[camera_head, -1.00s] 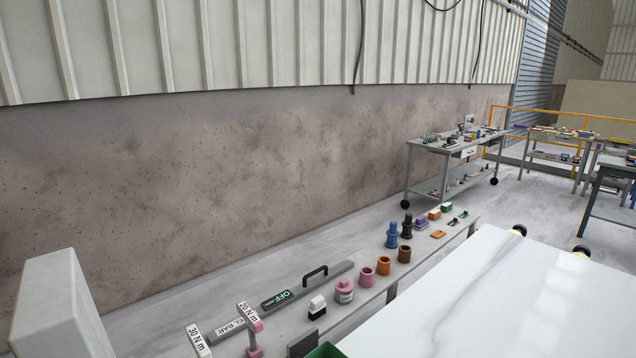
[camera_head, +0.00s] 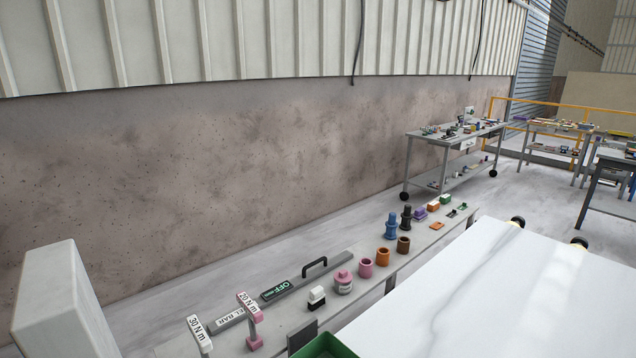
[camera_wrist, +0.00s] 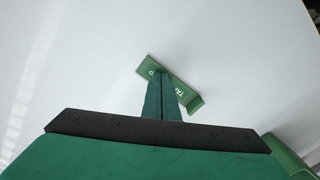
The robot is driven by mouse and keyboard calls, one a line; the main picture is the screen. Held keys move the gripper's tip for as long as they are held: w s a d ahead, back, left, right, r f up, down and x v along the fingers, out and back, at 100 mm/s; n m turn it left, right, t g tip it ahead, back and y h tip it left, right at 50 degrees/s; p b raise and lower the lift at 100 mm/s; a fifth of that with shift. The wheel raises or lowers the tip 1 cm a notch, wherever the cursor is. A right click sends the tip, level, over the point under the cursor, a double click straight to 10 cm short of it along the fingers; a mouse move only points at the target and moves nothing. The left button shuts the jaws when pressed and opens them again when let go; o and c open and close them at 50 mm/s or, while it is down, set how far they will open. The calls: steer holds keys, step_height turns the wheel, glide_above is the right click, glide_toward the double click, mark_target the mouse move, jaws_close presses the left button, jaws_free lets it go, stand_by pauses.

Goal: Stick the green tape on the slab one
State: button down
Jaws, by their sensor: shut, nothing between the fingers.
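In the wrist view, my gripper (camera_wrist: 163,82) has its two dark green fingers together, with nothing between them. A green tape piece (camera_wrist: 190,102) with white letters, partly readable as "TA", lies at the fingertips against a smooth white surface. The fingers hide its middle, and its right end looks bent. I cannot tell if it is fully flat on the surface. The white surface fills most of the wrist view and looks like the slab (camera_wrist: 70,60). In the head view, a white veined slab (camera_head: 480,300) lies at the lower right. My gripper is not in the head view.
A green bin (camera_head: 325,345) stands at the slab's near left corner. A green edge (camera_wrist: 288,155) shows lower right in the wrist view. Trolleys (camera_head: 455,135) stand farther back.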

stand_by(0.4)
step_height(320, 180, up, 7)
stand_by(0.9)
